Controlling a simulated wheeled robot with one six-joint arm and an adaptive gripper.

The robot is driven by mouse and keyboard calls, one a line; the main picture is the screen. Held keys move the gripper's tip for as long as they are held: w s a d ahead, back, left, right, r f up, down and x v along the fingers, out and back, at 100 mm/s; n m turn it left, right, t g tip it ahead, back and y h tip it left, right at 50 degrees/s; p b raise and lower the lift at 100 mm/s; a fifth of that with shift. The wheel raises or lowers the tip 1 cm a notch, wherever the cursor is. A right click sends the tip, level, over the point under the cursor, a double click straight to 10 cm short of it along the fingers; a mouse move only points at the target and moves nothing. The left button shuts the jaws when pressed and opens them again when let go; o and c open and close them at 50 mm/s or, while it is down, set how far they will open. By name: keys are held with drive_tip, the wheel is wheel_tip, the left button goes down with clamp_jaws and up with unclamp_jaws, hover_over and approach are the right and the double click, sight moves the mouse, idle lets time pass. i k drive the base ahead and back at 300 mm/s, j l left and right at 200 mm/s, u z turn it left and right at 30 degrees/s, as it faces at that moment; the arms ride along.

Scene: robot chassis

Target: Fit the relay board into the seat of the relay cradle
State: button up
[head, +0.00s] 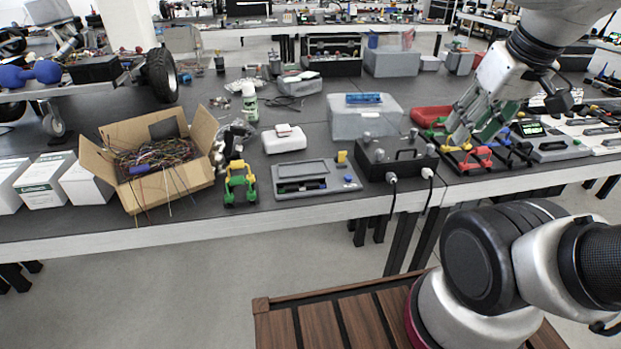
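My gripper (472,128) points down and to the left over the right part of the bench, above several coloured clamp-like tools. A green, flat-looking piece (499,121) shows right at its fingers. It may be the relay board, but I cannot tell whether the fingers hold it or it lies behind them.
A black box (397,166) with plugged cables stands right of the grey fixture. A green-yellow toy vehicle (240,184) and an open carton of wires (189,180) stand to its left. A clear lidded bin (350,122) is behind. Red clamps (476,159) lie below my gripper.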

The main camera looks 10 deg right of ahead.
sight(294, 180)
drive_tip(key=i+l, duration=0.95)
